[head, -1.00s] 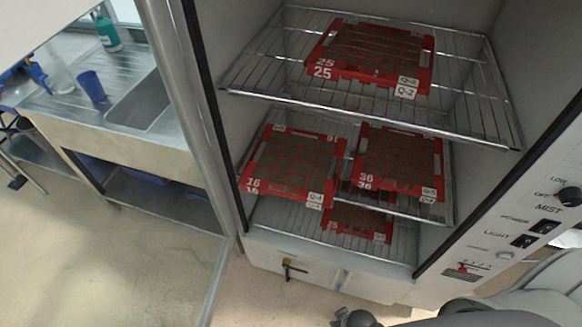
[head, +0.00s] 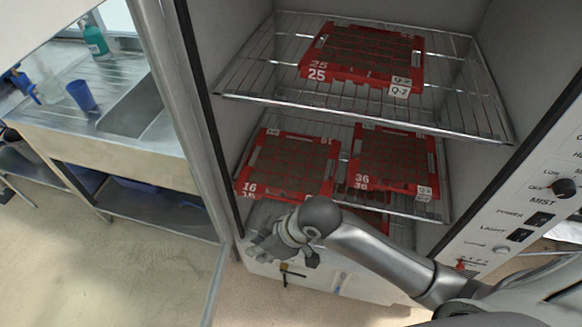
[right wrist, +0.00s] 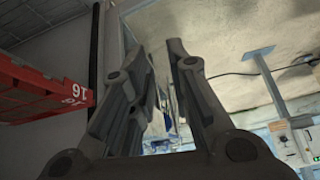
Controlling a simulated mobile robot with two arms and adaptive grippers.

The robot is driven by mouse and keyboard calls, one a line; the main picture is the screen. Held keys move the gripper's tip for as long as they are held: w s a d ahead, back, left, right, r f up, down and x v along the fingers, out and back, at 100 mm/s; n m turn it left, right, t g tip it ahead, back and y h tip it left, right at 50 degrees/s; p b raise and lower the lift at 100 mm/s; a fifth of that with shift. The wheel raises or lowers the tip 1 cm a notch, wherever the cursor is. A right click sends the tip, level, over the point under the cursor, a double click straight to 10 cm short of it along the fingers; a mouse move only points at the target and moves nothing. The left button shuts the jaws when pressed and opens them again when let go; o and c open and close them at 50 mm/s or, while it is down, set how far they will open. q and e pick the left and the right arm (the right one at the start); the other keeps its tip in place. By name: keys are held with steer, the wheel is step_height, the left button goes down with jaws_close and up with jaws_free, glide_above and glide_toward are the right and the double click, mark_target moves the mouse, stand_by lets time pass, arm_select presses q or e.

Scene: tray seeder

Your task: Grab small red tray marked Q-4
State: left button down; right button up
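The small red tray with 16 on its front (head: 262,192) lies on the left of the middle wire shelf. Its front right corner, which bore a Q-4 label a second ago, is hidden behind my right arm. The same tray shows at the left edge of the right wrist view (right wrist: 45,84), turned on its side. My right gripper (head: 264,247) is in front of and below that tray, apart from it. Its fingers are spread, with nothing between them in the right wrist view (right wrist: 160,52). My left gripper is not in view.
A red tray marked 36 (head: 378,189) lies close to the right on the same shelf. Another marked 25 (head: 345,77) is on the upper wire shelf (head: 270,92). A lower tray is mostly hidden. The cabinet's left side edge (head: 205,115) and right control panel (head: 540,200) flank the opening.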

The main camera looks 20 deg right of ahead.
steer(key=w+n, duration=0.2)
steer(key=w, duration=0.1)
steer(key=g+h, duration=0.1)
steer(key=h, duration=0.1)
glide_toward(280, 198)
steer(key=shift+w+d+m, duration=0.2)
steer(key=shift+w+m, duration=0.1)
steer(key=shift+m, duration=0.1)
steer(key=x, duration=0.5)
steer(key=shift+p, duration=0.35)
steer(key=x, duration=0.2)
steer(key=p+x, duration=0.1)
steer(key=x, duration=0.1)
steer(key=shift+s+a+f, duration=0.15)
steer(key=shift+a+f, duration=0.1)
steer(key=shift+f, duration=0.05)
steer(key=shift+a+f, duration=0.15)
steer(key=shift+f, duration=0.35)
jaws_close()
